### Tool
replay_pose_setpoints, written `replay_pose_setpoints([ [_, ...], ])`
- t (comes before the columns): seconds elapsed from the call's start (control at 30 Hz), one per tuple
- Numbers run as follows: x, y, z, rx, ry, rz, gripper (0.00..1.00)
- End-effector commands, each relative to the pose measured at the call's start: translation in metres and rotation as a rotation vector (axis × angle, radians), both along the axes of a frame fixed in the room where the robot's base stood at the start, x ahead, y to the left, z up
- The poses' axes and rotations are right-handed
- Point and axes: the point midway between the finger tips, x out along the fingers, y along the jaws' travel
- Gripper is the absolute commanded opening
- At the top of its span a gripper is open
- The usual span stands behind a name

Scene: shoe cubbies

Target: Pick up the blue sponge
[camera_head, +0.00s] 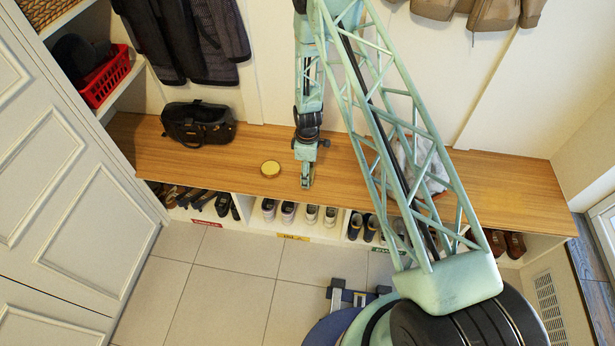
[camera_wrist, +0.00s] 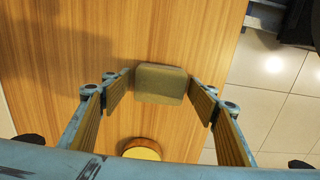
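A small rounded block (camera_wrist: 160,83), the only sponge-like thing I see, lies on the wooden bench top (camera_wrist: 60,50) in the wrist view. It looks grey-olive rather than clearly blue. My gripper (camera_wrist: 160,92) is open, with one ribbed finger pad on each side of the block. The pads are very close to its sides; whether they touch it I cannot tell. In the head view my gripper (camera_head: 307,182) points down at the bench near its front edge, and the block is mostly hidden by the fingers.
A round golden tin (camera_head: 270,169) stands left of my gripper, near the front edge. A black bag (camera_head: 198,124) sits further left. A whitish bag (camera_head: 422,160) is to the right, partly behind my arm. Shoes (camera_head: 289,211) fill cubbies below. Bare bench lies between.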

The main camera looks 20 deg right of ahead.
Motion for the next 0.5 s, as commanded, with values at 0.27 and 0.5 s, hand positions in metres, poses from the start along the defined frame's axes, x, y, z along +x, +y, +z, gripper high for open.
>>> replay_pose_setpoints([
  [0.27, 0.0000, 0.0000, 0.0000, 0.000, 0.000, 0.000, 0.39],
  [0.5, 0.0000, 0.0000, 0.0001, 0.000, 0.000, 0.000, 0.38],
])
